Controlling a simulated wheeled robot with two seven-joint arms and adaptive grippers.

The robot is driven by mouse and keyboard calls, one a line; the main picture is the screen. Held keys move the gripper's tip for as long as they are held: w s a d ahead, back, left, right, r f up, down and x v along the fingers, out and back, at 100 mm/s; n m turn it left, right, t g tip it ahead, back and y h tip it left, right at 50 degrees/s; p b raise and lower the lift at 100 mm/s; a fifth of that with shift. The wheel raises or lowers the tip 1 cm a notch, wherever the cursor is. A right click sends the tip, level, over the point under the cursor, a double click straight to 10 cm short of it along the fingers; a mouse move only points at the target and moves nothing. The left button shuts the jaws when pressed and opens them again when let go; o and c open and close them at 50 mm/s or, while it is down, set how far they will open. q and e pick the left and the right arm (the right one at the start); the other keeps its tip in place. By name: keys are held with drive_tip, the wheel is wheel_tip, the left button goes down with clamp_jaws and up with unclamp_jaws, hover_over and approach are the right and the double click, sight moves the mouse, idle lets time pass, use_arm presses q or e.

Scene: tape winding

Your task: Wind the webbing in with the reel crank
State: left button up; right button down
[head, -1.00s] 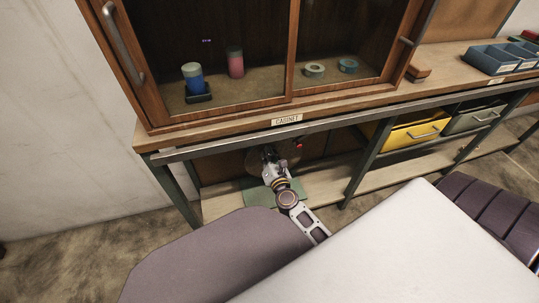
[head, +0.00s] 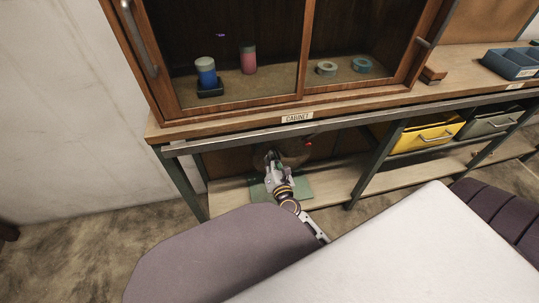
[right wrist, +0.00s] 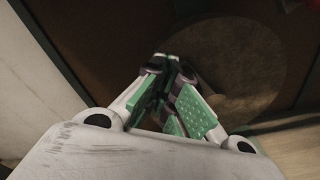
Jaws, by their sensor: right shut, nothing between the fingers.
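The reel (head: 292,156) is a round brown disc standing on the shelf under the bench, largely hidden behind my right gripper. In the right wrist view its disc (right wrist: 248,70) fills much of the upper right. A small red part (head: 308,143), perhaps the crank knob, shows at the reel's upper right. A bit of red also shows at the top right edge of the right wrist view. My right gripper (head: 271,158) is shut and empty in front of the reel, left of the red part. Its green-padded fingers (right wrist: 172,70) meet. I cannot make out the webbing. My left gripper is out of view.
A green plate (head: 304,187) lies on the lower shelf (head: 228,197). The bench edge (head: 240,133) runs above my right arm, and a table leg (head: 185,183) stands to the left. A yellow drawer (head: 428,135) is at the right. A glass cabinet (head: 235,105) stands on the bench.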

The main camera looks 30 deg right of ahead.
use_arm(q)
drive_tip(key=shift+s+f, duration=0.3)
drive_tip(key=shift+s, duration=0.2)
use_arm(e)
drive_tip(key=shift+v, duration=2.8)
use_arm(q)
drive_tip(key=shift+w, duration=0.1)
use_arm(e)
drive_tip(key=shift+f, duration=0.15)
